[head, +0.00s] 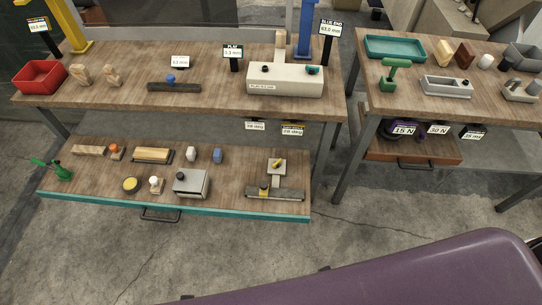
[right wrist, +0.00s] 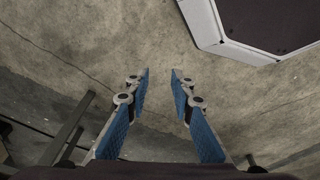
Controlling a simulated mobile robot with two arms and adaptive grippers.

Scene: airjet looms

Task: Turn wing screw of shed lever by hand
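A small fixture (head: 286,193) stands at the right of the lower shelf, with a dark bar, an upright pale plate and yellow parts (head: 264,189). Signs reading in degrees (head: 292,130) hang above it. It may be the shed lever, but the wing screw is too small to make out for sure. My right gripper (right wrist: 159,75) is open and empty in the right wrist view, its two blue-padded fingers apart over bare floor. Neither gripper shows in the head view, and my left gripper is in no view.
The upper bench (head: 215,104) holds a red bin (head: 40,77) and a pale block fixture (head: 285,82). The lower shelf (head: 105,196) holds a grey box (head: 191,184) and several small parts. A second bench (head: 400,107) stands at right.

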